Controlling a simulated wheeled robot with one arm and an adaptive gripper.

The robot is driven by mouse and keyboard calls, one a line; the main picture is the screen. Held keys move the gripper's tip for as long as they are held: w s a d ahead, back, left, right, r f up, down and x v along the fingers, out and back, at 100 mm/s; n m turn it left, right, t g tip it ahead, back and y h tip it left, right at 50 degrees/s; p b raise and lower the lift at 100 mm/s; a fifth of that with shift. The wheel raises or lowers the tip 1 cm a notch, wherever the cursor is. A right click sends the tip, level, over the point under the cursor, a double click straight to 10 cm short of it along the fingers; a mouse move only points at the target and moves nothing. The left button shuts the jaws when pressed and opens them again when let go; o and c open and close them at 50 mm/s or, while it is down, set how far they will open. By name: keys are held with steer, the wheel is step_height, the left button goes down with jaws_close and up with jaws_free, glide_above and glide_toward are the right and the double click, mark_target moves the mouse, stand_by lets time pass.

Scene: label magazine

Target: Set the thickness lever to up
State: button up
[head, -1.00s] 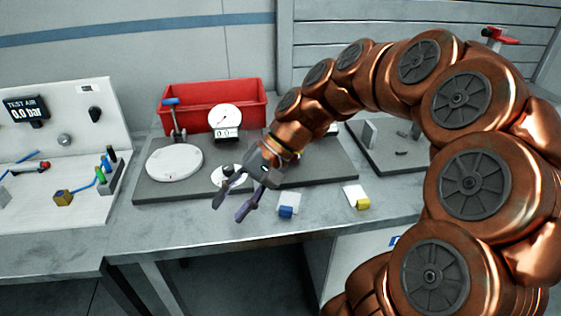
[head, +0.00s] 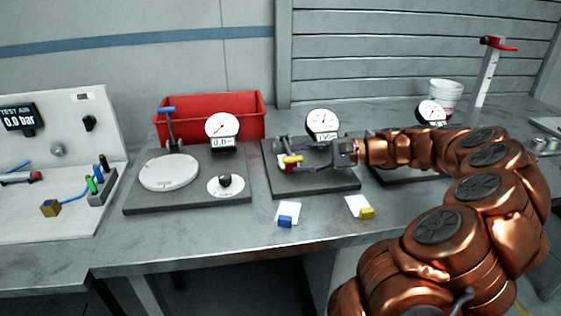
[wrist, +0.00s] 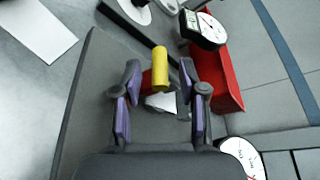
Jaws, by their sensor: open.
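A yellow cylindrical grip (head: 292,159), which looks like the lever's handle, is at the middle grey plate (head: 318,186), with a red part below it. In the wrist view the yellow grip (wrist: 160,73) lies between the two fingers of my gripper (wrist: 159,82). A gap shows on both sides of it, and the fingers are open. In the head view my gripper (head: 288,152) reaches in from the right, low over the plate. The lever's base is partly hidden by the fingers. No lettering on the lever is readable.
A dial gauge (head: 322,122) stands behind the plate. The left plate (head: 135,202) carries a white disc (head: 169,172), a blue-topped lever (head: 170,120) and another gauge (head: 222,127). A red bin (head: 250,105) is behind. Blue (head: 286,221) and yellow (head: 367,213) blocks lie in front.

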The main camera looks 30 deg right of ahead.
steer(key=x, duration=0.5)
steer(key=shift+w+a+f, duration=0.15)
steer(key=shift+w+a, duration=0.05)
steer(key=shift+a, duration=0.05)
jaws_close()
stand_by(0.4)
